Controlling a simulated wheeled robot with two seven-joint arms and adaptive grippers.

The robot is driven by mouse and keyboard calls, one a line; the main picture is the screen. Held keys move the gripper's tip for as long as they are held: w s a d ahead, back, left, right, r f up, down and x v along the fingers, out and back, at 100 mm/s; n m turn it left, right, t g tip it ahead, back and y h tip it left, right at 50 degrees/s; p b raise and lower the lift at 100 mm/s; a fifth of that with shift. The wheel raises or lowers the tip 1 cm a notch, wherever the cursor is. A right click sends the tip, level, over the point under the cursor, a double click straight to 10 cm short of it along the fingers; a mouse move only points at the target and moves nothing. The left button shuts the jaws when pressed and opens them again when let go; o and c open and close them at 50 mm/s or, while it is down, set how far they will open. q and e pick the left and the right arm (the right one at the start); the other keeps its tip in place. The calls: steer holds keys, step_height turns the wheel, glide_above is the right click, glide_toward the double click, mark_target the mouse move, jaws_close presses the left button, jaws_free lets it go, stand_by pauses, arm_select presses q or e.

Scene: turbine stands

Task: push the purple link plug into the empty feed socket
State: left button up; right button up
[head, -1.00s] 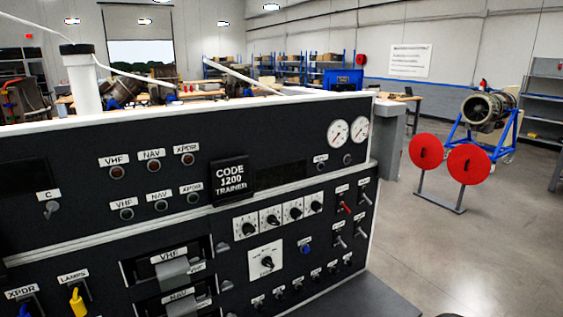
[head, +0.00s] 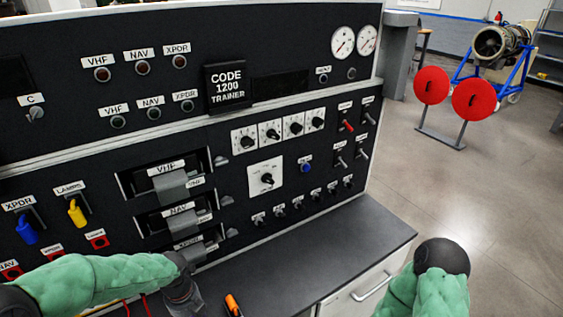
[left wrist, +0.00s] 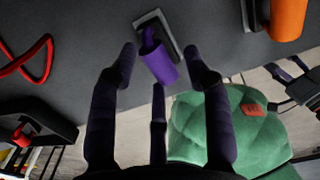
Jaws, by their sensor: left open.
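The purple plug (left wrist: 160,64) shows in the left wrist view, at a grey square frame (left wrist: 158,28) on a dark surface. My left gripper (left wrist: 159,72) is open, its dark fingers spread to either side of the plug; I see no clear contact. In the head view my left gripper (head: 186,297) is at the bottom, low in front of the panel, and the purple plug cannot be made out there. Red-framed sockets (head: 98,241) sit low on the panel; which is the feed socket cannot be read. My right gripper is out of view.
A blue plug (head: 27,232) and a yellow plug (head: 77,213) sit in the panel. An orange item (head: 233,304) lies near my left gripper. A red cable (left wrist: 36,62) is at the left wrist view's left. The grey worktop (head: 345,245) is clear at right.

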arm_select(q)
steer(key=shift+f, duration=0.75)
steer(key=shift+p, duration=0.55)
stand_by(0.4)
jaws_close()
jaws_free()
